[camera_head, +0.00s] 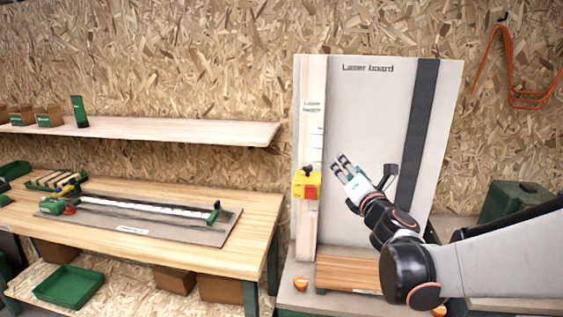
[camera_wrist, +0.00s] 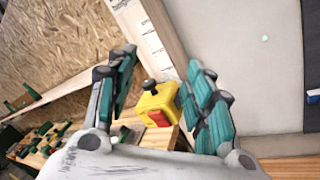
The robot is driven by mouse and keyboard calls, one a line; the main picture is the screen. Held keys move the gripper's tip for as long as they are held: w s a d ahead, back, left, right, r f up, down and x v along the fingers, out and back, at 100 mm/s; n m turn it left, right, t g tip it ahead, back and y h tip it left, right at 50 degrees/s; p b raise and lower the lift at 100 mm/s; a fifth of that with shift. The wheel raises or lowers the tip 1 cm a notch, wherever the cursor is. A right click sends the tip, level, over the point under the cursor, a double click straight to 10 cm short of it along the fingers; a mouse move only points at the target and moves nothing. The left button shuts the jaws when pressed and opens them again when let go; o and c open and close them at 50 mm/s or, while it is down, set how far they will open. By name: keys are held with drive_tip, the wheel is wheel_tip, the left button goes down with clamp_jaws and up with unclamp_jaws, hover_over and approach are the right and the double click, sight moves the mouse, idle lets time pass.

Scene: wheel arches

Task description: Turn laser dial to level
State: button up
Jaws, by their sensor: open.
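The laser is a small yellow box (camera_head: 301,187) with a red panel on its front. It sits against the pale upright strip (camera_head: 309,120) at the left of the laser board. A black knob (camera_head: 308,169), apparently the dial, stands on its top. In the wrist view the yellow box (camera_wrist: 165,99) and its black knob (camera_wrist: 150,85) show beyond and between my fingers. My gripper (camera_head: 341,161) is open and empty, just right of the laser and slightly above it. In the wrist view its teal fingers (camera_wrist: 162,65) are spread wide. No contact shows. The dial's markings are too small to read.
The grey laser board (camera_head: 370,110) stands upright behind my gripper, with a dark vertical stripe (camera_head: 418,130). A workbench (camera_head: 190,250) with tools and a shelf (camera_head: 180,130) lie to the left. An orange hose (camera_head: 512,90) hangs on the right wall.

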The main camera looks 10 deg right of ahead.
sight(311, 169)
drive_tip(key=w+a+f+n+g+y+p, duration=0.1)
drive_tip(key=w+a+f+n+y, duration=0.35)
drive_tip(key=n, duration=0.65)
drive_tip(key=x, duration=0.4)
drive_tip(key=f+b+x, duration=0.1)
drive_tip(key=x, duration=0.3)
drive_tip(key=d+f+x, duration=0.1)
drive_tip(key=x, duration=0.3)
drive_tip(key=shift+w+b, duration=0.1)
drive_tip(key=shift+b, duration=0.3)
drive_tip(key=c, duration=1.1)
